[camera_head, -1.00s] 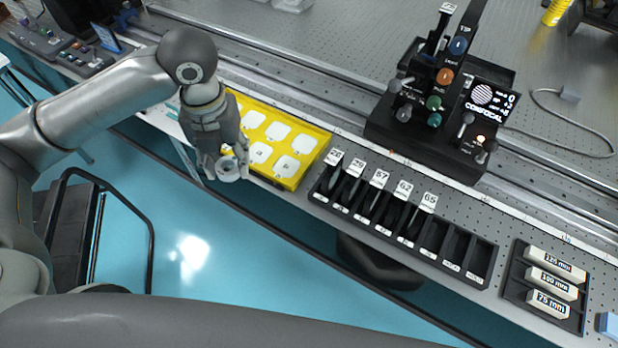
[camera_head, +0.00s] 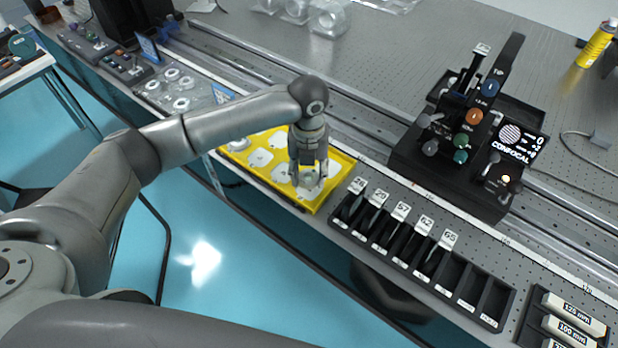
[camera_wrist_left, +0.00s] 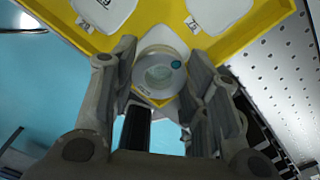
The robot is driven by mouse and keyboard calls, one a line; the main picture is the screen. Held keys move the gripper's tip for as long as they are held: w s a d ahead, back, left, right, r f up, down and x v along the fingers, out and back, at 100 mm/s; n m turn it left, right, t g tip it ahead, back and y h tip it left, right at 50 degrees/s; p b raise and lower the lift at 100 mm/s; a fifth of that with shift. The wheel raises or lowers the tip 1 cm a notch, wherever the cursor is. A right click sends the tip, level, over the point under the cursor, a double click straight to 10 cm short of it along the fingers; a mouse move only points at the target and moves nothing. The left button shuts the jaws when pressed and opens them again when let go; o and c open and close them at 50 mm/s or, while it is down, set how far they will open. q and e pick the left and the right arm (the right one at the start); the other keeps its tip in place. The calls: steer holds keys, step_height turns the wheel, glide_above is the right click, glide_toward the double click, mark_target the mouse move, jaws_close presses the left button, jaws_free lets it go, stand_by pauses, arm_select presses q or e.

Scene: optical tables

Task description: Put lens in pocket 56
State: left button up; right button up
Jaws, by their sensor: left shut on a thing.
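My left gripper (camera_head: 308,188) points down over the right end of the yellow tray (camera_head: 345,162). It is shut on a round, clear lens with a pale rim, which shows between the fingers in the left wrist view (camera_wrist_left: 158,75). A small teal dot is on the rim. My right gripper is not in view.
A black rack (camera_head: 450,275) with several numbered cards stands right of the tray. A black confocal instrument (camera_head: 455,165) stands behind it. Long rails run behind the tray. The table's front edge is close to the tray.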

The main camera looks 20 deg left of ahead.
mark_target(309, 175)
arm_select(q)
steer(key=shift+f+p, duration=0.4)
steer(key=shift+f, duration=1.25)
steer(key=shift+f, duration=0.15)
steer(key=o, duration=0.7)
steer(key=shift+o, duration=0.2)
step_height(309, 175, up, 12)
steer(key=shift+r+b, duration=0.2)
steer(key=shift+b, duration=0.2)
